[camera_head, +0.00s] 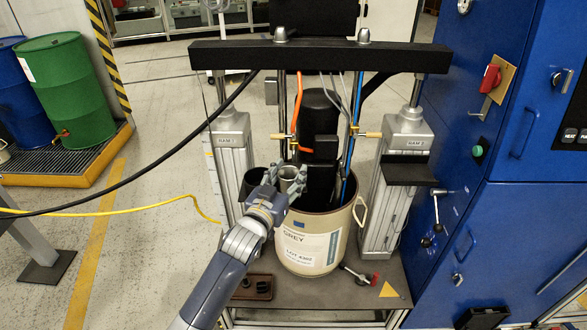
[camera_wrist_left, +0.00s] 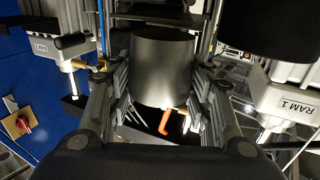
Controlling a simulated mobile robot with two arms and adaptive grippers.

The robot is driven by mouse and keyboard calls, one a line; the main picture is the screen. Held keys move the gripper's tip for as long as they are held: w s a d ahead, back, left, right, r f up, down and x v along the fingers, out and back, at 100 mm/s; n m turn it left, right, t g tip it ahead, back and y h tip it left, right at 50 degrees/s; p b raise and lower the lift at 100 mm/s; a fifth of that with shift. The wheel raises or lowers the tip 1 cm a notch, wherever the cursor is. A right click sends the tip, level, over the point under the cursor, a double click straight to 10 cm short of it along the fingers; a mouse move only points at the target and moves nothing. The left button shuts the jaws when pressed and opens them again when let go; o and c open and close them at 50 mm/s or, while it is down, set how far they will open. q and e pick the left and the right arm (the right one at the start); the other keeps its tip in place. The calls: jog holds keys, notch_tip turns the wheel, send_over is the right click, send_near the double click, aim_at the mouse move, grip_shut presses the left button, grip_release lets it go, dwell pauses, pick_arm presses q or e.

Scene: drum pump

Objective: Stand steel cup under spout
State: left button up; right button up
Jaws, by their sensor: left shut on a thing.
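The steel cup (camera_head: 293,179) is a small grey metal cylinder. My left gripper (camera_head: 284,185) is shut on it, above the near left part of the drum's rim. In the left wrist view the cup (camera_wrist_left: 163,68) fills the space between the two fingers (camera_wrist_left: 162,98). It looks roughly upright in the head view, and its inside is hardly visible. A small tap (camera_head: 63,133) is on the green drum at the far left. Brass valves (camera_head: 368,135) sit on the pump frame. I cannot tell which of these is the spout. My right gripper does not show.
The cream drum (camera_head: 311,250) stands on a bench between two ram columns (camera_head: 232,160) (camera_head: 404,150), under a black crossbar (camera_head: 320,57). A dark cylinder (camera_head: 253,180) is left of the cup. Hoses hang around the black pump (camera_head: 318,120). A blue cabinet (camera_head: 500,140) bounds the right.

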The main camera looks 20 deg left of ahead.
aim_at(293, 171)
pick_arm(q)
jog(key=w, duration=0.3)
jog(key=shift+w+d, duration=0.15)
jog(key=shift+w, duration=0.15)
jog(key=shift+s+f, duration=0.15)
jog(key=shift+f, duration=0.1)
jog(key=shift+f, duration=0.15)
jog(key=o, duration=1)
jog(key=shift+o, duration=0.2)
jog(key=shift+s, duration=0.15)
jog(key=s+a, duration=0.1)
jog(key=s, duration=1)
jog(key=shift+s, duration=0.35)
